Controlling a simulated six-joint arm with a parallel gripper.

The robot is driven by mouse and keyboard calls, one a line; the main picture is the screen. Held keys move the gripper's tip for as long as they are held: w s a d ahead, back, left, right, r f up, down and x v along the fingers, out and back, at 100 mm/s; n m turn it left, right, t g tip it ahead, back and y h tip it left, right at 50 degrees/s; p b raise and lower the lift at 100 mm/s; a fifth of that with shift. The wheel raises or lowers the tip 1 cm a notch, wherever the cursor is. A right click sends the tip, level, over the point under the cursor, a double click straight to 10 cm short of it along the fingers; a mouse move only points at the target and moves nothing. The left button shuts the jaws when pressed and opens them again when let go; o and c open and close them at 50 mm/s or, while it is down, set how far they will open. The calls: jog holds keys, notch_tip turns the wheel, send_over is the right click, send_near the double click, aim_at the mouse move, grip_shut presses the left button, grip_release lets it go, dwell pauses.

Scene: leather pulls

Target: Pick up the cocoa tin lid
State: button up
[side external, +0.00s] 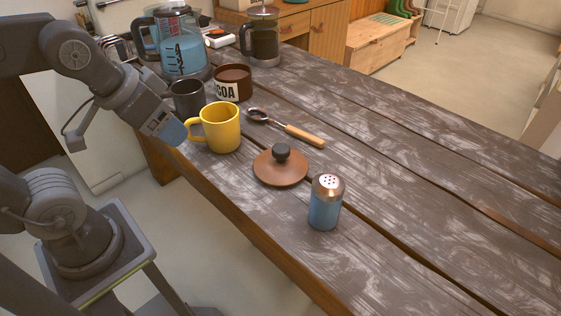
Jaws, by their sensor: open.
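The cocoa tin lid (267,172) is a round brown disc with a dark knob on top. It lies flat on the table, knob up, between the yellow mug and the blue shaker. The brown cocoa tin (233,85), with a pale label reading "COA" in view, stands farther back without a lid on it. My gripper (172,131) is at the table's left edge, left of the yellow mug and well apart from the lid. It is open, tilted down to the right, and seems to hold nothing; its fingers are hard to make out.
A yellow mug (222,128) stands close right of my gripper, with a dark grey mug (188,98) behind it. A spoon with a wooden handle (304,136) lies behind the lid. A blue shaker (325,205) stands in front right. A blender (183,50) and French press (264,42) stand behind. The table's right is clear.

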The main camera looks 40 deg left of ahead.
notch_tip(320, 180, up, 6)
jog(key=m+g+y, duration=0.1)
jog(key=m+g, duration=0.5)
jog(key=m, duration=1.2)
send_over(281, 148)
jog(key=d, duration=0.2)
jog(key=f, duration=0.4)
jog(key=a+f, duration=0.1)
jog(key=f, duration=0.4)
jog(key=a+f, duration=0.1)
jog(key=f, duration=0.3)
jog(key=shift+f, duration=0.25)
jog(key=shift+c, duration=0.2)
jog(key=c, duration=1)
